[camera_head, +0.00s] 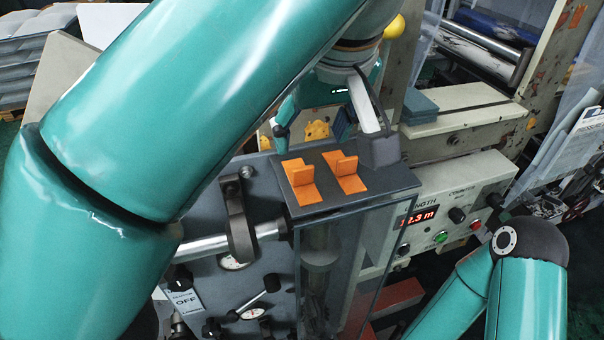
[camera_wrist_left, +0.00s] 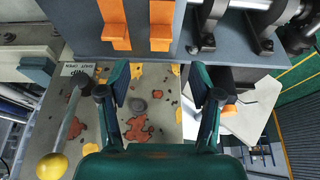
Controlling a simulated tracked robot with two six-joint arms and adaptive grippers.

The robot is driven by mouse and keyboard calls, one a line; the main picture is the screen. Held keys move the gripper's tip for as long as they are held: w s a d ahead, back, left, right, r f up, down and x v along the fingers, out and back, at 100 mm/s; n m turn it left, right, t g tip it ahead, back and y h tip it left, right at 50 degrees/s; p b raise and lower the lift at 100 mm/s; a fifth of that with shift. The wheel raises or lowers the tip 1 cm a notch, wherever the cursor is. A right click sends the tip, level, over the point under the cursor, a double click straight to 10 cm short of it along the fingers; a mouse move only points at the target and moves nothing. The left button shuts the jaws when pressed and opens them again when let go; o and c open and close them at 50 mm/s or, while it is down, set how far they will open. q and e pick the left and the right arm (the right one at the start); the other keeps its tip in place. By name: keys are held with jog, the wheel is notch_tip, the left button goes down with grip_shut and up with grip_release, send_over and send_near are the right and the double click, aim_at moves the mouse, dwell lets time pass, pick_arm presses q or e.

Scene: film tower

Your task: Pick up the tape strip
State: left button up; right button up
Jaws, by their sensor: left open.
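Two orange tape strips show in the head view: a left strip (camera_head: 301,181) and a right strip (camera_head: 346,172). Both lie on a dark grey ledge (camera_head: 390,181), each with a tab standing up. In the left wrist view, the two orange strips (camera_wrist_left: 115,24) and (camera_wrist_left: 161,25) hang at the ledge's edge near the top. My left gripper (camera_head: 325,118) is behind the strips in the head view, partly hidden by my arm. In the wrist view its fingers (camera_wrist_left: 159,85) are spread, empty and apart from the strips. My right gripper is out of view.
A control panel (camera_head: 470,198) with a red display and knobs is right of the ledge. A dark panel with a metal roller (camera_head: 200,248) is at lower left. A yellow ball-ended lever (camera_wrist_left: 52,166) stands left of my fingers. Blue-grey pads (camera_head: 419,107) lie behind.

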aim_at(304, 169)
pick_arm(q)
jog(key=b+x, duration=0.1)
jog(key=x, duration=0.4)
jog(key=b+x, duration=0.2)
jog(key=x, duration=0.2)
jog(key=shift+f, duration=0.45)
jog(key=shift+c, duration=0.2)
jog(key=c, duration=0.8)
